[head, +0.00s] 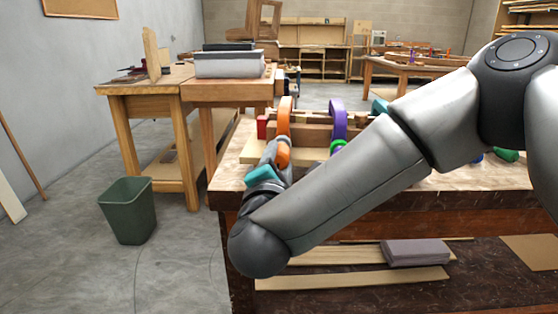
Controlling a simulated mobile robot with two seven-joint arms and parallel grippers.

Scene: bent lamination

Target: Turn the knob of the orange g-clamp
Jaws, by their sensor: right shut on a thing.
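The orange g-clamp (285,115) stands upright on the near workbench, around pale wooden strips. Its lower front part, where an orange piece shows near my right gripper, is partly hidden by my gripper and arm. My right gripper (277,153) is at this lower orange part, at the bench's front left, and is shut on it. The fingertips are small and mostly hidden from this angle. My left gripper is not in view.
A purple clamp (338,118) stands right of the orange one, with a green piece (338,146) below it. A red block (262,127) is to the left. The workbench (225,182) has a lower shelf with boards. A green bin (128,212) stands on the open floor at left.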

